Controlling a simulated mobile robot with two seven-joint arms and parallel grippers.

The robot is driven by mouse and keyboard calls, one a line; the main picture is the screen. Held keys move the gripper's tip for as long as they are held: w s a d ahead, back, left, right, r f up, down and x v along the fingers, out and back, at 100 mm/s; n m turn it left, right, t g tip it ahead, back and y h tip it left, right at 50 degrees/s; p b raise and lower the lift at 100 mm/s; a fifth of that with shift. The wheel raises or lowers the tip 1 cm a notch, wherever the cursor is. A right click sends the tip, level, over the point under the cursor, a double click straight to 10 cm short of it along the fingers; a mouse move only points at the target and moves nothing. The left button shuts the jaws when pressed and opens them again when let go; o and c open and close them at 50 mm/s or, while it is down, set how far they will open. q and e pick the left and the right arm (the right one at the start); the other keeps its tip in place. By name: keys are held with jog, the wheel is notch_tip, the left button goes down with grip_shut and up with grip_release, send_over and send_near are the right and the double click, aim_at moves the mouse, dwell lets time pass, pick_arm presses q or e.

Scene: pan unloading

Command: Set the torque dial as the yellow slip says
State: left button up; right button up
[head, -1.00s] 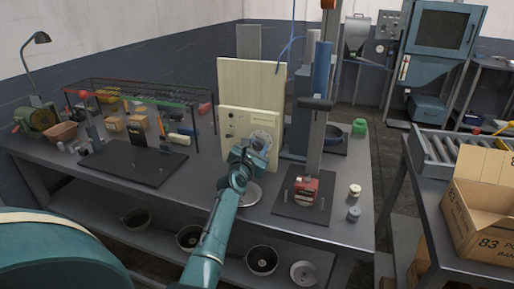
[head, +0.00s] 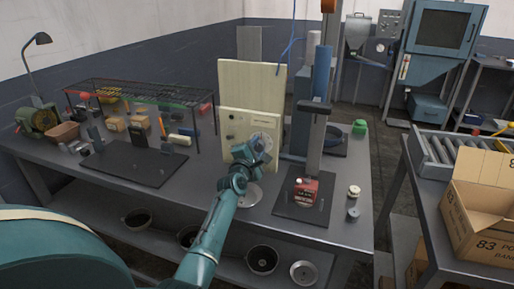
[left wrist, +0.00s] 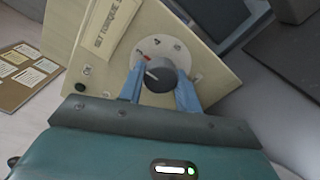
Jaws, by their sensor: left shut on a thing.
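The torque dial is a dark round knob (left wrist: 158,74) on a pale scale plate with small marks, one of them red, seen in the left wrist view. It sits on a cream panel (head: 233,123) standing on the bench, under a label with the word "TORQUE" (left wrist: 113,30). My left gripper (left wrist: 160,90) has its two blue fingers on either side of the knob and is shut on it. In the head view the gripper (head: 255,153) covers part of the dial. Several pale slips (left wrist: 22,66) lie on a brown board; their writing is too small to read.
A wire rack (head: 140,93) and small parts fill the bench's left. An open carton (head: 488,215) stands on the right-hand table.

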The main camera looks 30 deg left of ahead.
pick_arm(q)
jog(key=m, duration=0.4)
jog(key=shift+r+m+p, duration=0.2)
jog(key=shift+m+p, duration=0.1)
jog(key=shift+p, duration=0.1)
jog(key=m, duration=0.4)
jog(key=shift+m+p, duration=0.3)
jog(key=shift+p, duration=0.1)
jog(key=m, duration=0.4)
jog(key=shift+r+m, duration=0.1)
jog(key=shift+m, duration=2.2)
jog(key=o, duration=1)
jog(key=shift+c, duration=0.2)
jog(key=shift+d, duration=0.1)
